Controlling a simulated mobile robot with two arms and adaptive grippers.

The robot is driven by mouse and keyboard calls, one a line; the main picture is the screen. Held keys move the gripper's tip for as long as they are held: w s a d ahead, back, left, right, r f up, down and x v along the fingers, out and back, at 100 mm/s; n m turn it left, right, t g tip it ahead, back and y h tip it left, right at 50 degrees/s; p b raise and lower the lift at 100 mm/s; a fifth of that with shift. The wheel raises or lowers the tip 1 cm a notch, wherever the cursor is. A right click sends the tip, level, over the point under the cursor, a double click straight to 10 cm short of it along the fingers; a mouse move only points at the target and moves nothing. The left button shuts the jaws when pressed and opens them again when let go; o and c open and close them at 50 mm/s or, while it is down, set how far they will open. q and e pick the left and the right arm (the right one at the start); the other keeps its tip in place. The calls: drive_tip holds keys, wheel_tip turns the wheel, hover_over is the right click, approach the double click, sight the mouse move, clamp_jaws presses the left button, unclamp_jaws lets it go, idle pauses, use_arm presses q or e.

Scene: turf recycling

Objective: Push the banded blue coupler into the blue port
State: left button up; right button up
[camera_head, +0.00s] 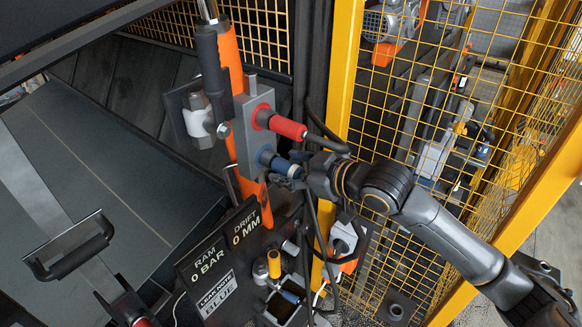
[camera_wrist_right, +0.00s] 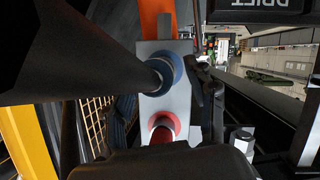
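The grey valve block (camera_head: 254,125) carries a red port above and a blue port (camera_head: 266,156) below. The banded blue coupler (camera_head: 282,166) is lined up with the blue port, its front end at the port's mouth; I cannot tell how deep it sits. My right gripper (camera_head: 297,167) is at the coupler's rear end and looks shut on it, though the fingers are partly hidden. In the right wrist view a dark cylinder runs to the blue port (camera_wrist_right: 168,66) on the grey block (camera_wrist_right: 152,103). My left gripper is not in view.
A red coupler (camera_head: 287,127) sits in the upper port, its black hose passing close above my right gripper. A yellow mesh guard (camera_head: 400,110) stands right behind my arm. A sign reading 0 BAR, 0 MM (camera_head: 222,244) and a small bin stand below.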

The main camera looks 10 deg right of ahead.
drive_tip(key=shift+d, duration=0.1)
drive_tip(key=shift+s+d, duration=0.2)
drive_tip(key=shift+s, duration=0.05)
drive_tip(key=v, duration=1.1)
drive_tip(key=shift+r, duration=0.2)
drive_tip(key=shift+s, duration=0.1)
